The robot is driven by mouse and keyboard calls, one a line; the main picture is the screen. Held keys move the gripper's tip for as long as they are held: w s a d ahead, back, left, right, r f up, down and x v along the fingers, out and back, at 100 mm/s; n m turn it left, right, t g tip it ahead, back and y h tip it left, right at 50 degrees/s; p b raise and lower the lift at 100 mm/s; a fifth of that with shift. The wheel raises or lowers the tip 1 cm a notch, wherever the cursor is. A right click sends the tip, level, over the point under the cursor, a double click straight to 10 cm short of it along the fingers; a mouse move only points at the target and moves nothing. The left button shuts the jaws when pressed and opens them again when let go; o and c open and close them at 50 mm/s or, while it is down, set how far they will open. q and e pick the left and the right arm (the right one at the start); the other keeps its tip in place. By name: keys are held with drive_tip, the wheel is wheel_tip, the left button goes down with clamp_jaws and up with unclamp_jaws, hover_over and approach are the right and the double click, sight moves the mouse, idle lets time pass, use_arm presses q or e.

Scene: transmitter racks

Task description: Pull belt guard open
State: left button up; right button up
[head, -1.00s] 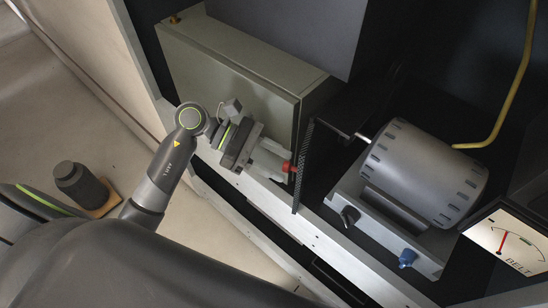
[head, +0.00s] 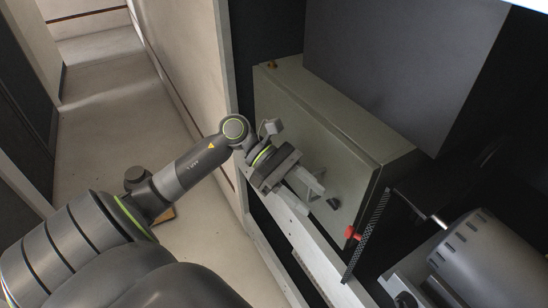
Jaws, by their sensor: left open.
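The belt guard (head: 367,236) is a narrow black perforated panel, seen almost edge-on in the head view at the lower right. A red knob (head: 352,233) sticks out from its left face. My left gripper (head: 312,199) is open and empty, up and to the left of the red knob and apart from it. Its grey fingers point toward the guard, in front of the cabinet. How far the guard stands open I cannot tell. My right gripper is not in view.
A grey-green cabinet (head: 325,140) stands behind my left gripper. A grey motor (head: 485,258) sits right of the guard, cut off by the picture edge. A pale frame rail (head: 310,240) runs below the gripper. Open floor (head: 110,95) lies to the left.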

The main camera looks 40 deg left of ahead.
use_arm(q)
drive_tip(key=b+v, duration=0.1)
drive_tip(key=v, duration=0.7)
drive_tip(key=shift+a, duration=0.25)
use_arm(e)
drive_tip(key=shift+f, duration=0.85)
